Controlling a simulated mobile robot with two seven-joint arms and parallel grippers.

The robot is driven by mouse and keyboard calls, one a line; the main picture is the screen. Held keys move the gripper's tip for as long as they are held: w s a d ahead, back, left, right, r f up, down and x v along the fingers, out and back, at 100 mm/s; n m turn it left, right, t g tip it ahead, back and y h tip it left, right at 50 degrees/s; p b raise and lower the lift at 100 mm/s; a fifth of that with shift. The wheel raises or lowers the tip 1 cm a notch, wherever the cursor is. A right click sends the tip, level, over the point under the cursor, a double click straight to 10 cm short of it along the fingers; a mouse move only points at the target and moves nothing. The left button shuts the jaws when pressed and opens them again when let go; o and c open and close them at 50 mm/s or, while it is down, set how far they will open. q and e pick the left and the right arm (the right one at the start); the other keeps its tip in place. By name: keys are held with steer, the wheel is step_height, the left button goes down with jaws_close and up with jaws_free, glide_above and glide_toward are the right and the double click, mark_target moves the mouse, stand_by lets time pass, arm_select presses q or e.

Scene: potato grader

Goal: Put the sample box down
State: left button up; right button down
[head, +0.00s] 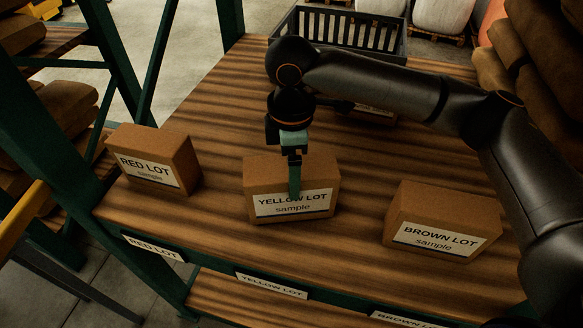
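The yellow-lot sample box (265,181) is a brown carton with a white "YELLOW LOT sample" label, upright at the middle of the wooden shelf top (210,235). It looks level and seems to rest on the wood, though a small gap cannot be ruled out. My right gripper (294,180) reaches down over it from above. One teal finger overlaps the box's front top edge and part of the label. The other finger is hidden, so its grip on the box cannot be made out. My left gripper is not in view.
The red-lot box (160,160) stands to the left, the brown-lot box (442,219) to the right. A dark slatted crate (340,30) stands at the back. Green rack posts (229,20) border the left side.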

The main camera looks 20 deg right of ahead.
steer(key=shift+f, duration=0.25)
jaws_free()
steer(key=shift+f, duration=0.15)
step_height(320, 180, up, 12)
steer(key=shift+r, duration=0.2)
stand_by(0.3)
